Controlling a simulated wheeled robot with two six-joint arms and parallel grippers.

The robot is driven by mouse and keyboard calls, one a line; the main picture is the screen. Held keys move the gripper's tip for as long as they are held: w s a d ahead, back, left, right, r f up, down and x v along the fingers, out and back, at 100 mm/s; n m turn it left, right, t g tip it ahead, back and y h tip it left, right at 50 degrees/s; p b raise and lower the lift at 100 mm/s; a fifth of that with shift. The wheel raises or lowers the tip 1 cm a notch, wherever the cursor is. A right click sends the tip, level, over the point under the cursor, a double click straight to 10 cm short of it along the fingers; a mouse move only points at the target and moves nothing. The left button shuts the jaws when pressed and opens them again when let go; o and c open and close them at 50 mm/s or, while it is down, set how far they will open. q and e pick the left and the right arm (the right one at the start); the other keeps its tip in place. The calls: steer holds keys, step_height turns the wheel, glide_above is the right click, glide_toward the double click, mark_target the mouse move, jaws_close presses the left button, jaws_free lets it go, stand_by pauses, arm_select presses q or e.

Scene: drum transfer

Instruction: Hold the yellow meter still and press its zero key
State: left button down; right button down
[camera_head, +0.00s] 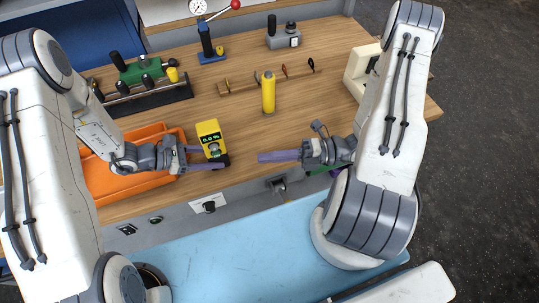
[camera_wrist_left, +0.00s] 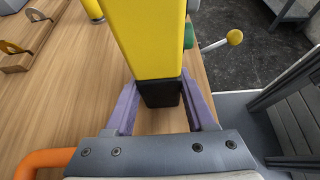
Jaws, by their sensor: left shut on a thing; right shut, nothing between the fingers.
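The yellow meter (camera_head: 209,131) stands near the front of the wooden bench, with a dark screen and several keys on its face. It fills the upper middle of the left wrist view (camera_wrist_left: 150,40). My left gripper (camera_head: 214,160) is shut on the meter's dark lower part, with one purple finger on each side, as the left wrist view also shows (camera_wrist_left: 161,105). My right gripper (camera_head: 262,157) is shut and empty, its purple fingers pointing left toward the meter, with a gap between them. I cannot tell which key is the zero key.
An orange tray (camera_head: 118,185) lies left of the meter, partly behind my left arm. A yellow cylinder (camera_head: 268,94) stands behind and right. A wooden tool rack (camera_head: 245,86) and a lever press (camera_head: 209,45) are further back.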

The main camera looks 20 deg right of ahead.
arm_select(q)
steer(key=shift+c, duration=0.8)
jaws_free()
